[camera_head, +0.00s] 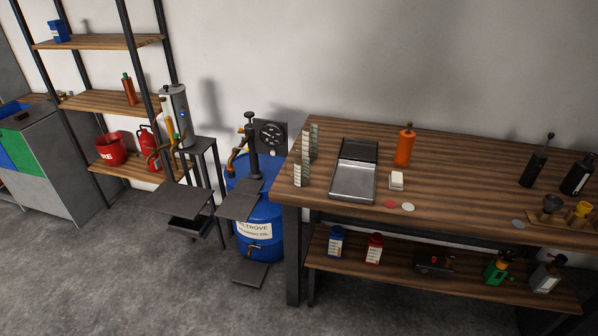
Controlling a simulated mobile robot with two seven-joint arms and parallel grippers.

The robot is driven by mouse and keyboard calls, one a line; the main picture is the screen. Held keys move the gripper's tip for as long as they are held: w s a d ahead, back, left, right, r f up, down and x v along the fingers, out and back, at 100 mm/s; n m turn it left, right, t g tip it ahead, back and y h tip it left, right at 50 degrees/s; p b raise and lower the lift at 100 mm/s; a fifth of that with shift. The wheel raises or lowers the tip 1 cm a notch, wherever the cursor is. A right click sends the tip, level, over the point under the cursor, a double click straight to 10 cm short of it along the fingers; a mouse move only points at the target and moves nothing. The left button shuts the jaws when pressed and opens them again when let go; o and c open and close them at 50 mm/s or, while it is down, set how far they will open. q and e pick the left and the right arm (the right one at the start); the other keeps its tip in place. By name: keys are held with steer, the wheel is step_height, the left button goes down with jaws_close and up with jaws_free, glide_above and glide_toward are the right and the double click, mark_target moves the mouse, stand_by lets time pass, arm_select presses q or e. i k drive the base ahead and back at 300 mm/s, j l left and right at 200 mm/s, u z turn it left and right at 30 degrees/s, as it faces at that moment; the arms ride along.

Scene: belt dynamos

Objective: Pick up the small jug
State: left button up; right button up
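No gripper of mine is in the head view. I cannot tell for sure which thing is the small jug. A blue bottle (335,242) and a red bottle (374,248) stand upright on the same shelf, farther left. No gripper touches any of these.
The wooden workbench top (450,170) carries a metal tray (355,172), an orange bottle (404,147) and dark bottles at right. A blue drum (262,222) stands left of the bench. A shelf rack (107,101) is farther left. The grey floor in front (150,290) is clear.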

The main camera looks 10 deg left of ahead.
mark_target(301, 164)
steer(key=i+j, duration=0.2)
steer(key=j, duration=0.2)
steer(key=i+j, duration=0.2)
steer(key=j, duration=0.2)
steer(key=i+j, duration=0.15)
steer(key=j, duration=0.25)
steer(key=i+j, duration=0.2)
steer(key=j, duration=0.2)
steer(key=i+j+z, duration=0.1)
steer(key=j, duration=0.3)
steer(key=i+j, duration=0.25)
steer(key=j, duration=0.2)
steer(key=i+j, duration=0.2)
steer(key=j, duration=0.2)
steer(key=i+j, duration=0.15)
steer(key=j, duration=0.25)
